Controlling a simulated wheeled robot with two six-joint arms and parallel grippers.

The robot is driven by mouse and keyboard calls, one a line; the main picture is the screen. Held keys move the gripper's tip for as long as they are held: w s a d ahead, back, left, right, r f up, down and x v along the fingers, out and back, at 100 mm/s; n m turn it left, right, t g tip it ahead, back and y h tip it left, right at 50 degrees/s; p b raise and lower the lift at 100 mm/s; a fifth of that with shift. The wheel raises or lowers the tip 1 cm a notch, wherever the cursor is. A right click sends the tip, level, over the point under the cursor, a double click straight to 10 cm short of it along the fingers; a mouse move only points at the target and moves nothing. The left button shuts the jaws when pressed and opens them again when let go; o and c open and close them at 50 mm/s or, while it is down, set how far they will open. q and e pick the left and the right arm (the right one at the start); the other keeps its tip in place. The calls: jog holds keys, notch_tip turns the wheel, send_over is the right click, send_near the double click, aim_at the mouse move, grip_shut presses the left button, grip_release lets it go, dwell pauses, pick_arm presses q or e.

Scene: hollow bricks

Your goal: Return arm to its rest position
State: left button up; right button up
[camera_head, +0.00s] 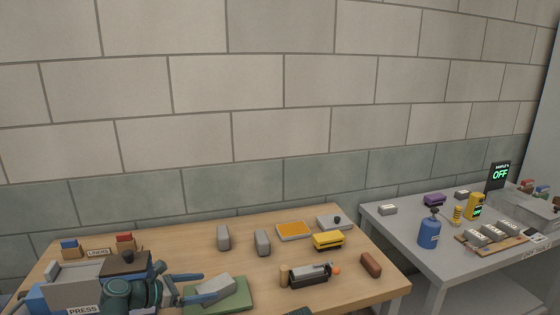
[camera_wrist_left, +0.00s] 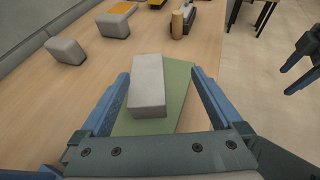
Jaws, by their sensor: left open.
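A grey brick (camera_head: 218,287) lies on a green mat (camera_head: 238,300) at the front of the wooden table. In the left wrist view the brick (camera_wrist_left: 148,85) lies on the mat (camera_wrist_left: 178,80), between the spread fingers. My left gripper (camera_head: 214,284) is open, coming in from the left with its fingers around the brick. In the left wrist view the gripper (camera_wrist_left: 160,73) has gaps between both fingers and the brick. My right gripper (camera_wrist_left: 290,80) shows at the right edge of the left wrist view, away from the table, its fingers apart and empty.
A grey table (camera_head: 400,235) at right holds a blue bottle (camera_head: 429,234) and more bricks.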

pick_arm(q)
jog(key=s+a+r, duration=0.1)
jog(key=s+a, duration=0.4)
jog(key=s, duration=0.5)
jog(key=shift+m+g, duration=0.3)
jog(key=d+p, duration=0.1)
jog(key=w+d+r, duration=0.1)
jog(key=d, duration=0.1)
jog(key=d+p, duration=0.1)
jog(key=shift+w+d+r+p, duration=0.35)
jog(key=shift+w+d+r, duration=0.05)
